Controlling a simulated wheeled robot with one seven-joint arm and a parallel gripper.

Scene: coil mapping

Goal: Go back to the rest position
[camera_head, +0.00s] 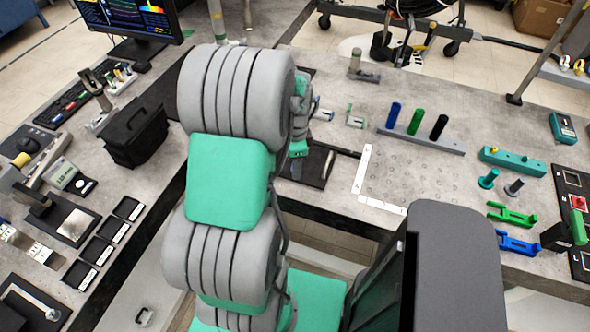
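My arm, with grey ribbed joints and green covers, rises through the middle of the camera_head view. Its wrist end shows only in part at the right edge of the upper joint, above the bench (340,95). The fingertips cannot be made out there, and whether anything is held cannot be told. The area directly behind the arm is hidden.
A rack with blue, green and black cylinders (415,122) stands on the right bench, near a white L-shaped ruler (367,182). Green (511,215) and blue (517,243) brackets lie farther right. A black box (135,132) and monitor (128,18) stand left.

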